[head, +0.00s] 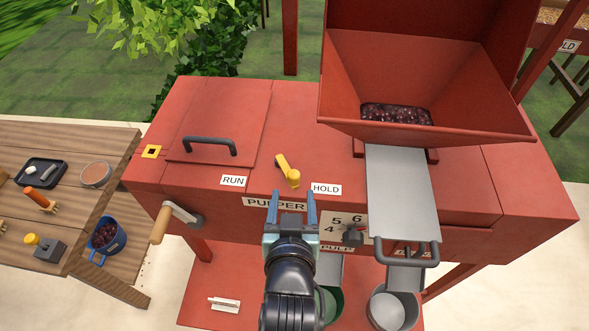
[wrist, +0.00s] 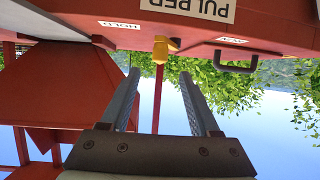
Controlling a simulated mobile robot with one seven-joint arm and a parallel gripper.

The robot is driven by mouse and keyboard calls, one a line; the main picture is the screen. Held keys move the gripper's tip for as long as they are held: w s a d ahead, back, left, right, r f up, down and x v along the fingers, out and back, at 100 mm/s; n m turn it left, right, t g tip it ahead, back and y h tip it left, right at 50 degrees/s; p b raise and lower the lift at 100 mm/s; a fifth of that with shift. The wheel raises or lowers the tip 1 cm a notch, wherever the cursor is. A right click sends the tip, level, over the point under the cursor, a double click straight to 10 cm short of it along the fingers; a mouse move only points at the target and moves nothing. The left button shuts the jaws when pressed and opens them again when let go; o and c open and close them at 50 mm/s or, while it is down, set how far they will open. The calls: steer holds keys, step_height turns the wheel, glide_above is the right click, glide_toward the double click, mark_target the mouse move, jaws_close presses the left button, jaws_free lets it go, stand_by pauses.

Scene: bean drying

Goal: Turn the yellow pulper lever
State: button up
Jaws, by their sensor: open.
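The yellow pulper lever (head: 288,172) stands on top of the red pulper (head: 285,120), between the RUN label (head: 233,180) and the HOLD label (head: 326,189). Its upper end tilts to the left in the head view. My gripper (head: 291,196) is open and empty, just in front of the lever and apart from it. In the wrist view, which is upside down, the lever (wrist: 162,48) shows beyond and between the open fingers (wrist: 160,88). The lever's base is partly hidden in the wrist view.
A red hopper with dark cherries (head: 397,114) and a grey slide plate (head: 402,190) stand to the right. A crank with a wooden handle (head: 161,224) is at the front left. A black lid handle (head: 209,144) lies left of the lever. A wooden table (head: 115,180) is at far left.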

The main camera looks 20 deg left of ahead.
mark_target(293, 178)
steer(key=x, duration=0.9)
steer(key=shift+r+p, duration=0.1)
steer(key=shift+p, duration=0.25)
steer(key=shift+s, duration=0.1)
jaws_close()
stand_by(0.8)
